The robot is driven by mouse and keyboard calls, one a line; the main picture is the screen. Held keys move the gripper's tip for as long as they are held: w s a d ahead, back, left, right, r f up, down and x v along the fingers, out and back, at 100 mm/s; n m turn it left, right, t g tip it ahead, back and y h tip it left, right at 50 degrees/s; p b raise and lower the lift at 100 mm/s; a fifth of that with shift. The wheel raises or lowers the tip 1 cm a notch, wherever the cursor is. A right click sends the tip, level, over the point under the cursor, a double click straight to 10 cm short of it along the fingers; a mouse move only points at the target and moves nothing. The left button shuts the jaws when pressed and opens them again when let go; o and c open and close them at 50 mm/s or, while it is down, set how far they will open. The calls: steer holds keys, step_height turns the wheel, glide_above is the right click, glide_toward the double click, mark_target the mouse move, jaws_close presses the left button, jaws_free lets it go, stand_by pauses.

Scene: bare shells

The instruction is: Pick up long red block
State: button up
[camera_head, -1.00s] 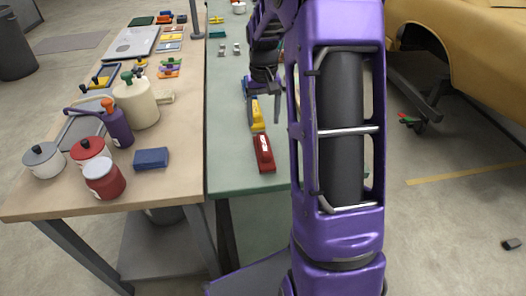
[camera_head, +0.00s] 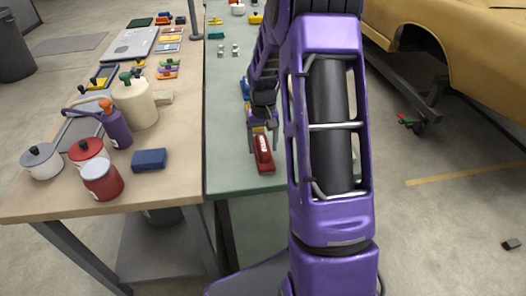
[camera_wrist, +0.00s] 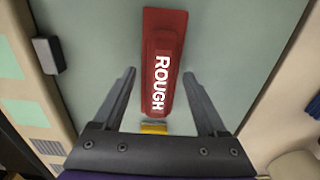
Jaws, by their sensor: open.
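The long red block (camera_head: 263,155) lies on the green table near its front edge in the head view. In the wrist view the red block (camera_wrist: 163,62) carries the white word ROUGH and points away from my gripper, its near end between the fingers. My gripper (camera_wrist: 160,98) is open and empty, with a finger to either side of the block and a gap on both sides. In the head view my gripper (camera_head: 263,122) is over the block's far end. A small yellow piece (camera_wrist: 154,127) shows beyond the block's near end, mostly hidden by my gripper.
The green table (camera_head: 230,178) has bare room left of the block. A wooden table (camera_head: 180,190) adjoins it, with a blue block (camera_head: 149,159), red pots (camera_head: 102,180) and a cream canister (camera_head: 136,105). A small dark object (camera_wrist: 48,54) shows in the wrist view.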

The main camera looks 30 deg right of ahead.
mark_target(263, 143)
jaws_close()
steer(key=shift+r, duration=0.1)
stand_by(0.3)
step_height(263, 143, up, 10)
steer(key=shift+p, duration=0.35)
steer(key=c, duration=0.8)
jaws_free()
jaws_close()
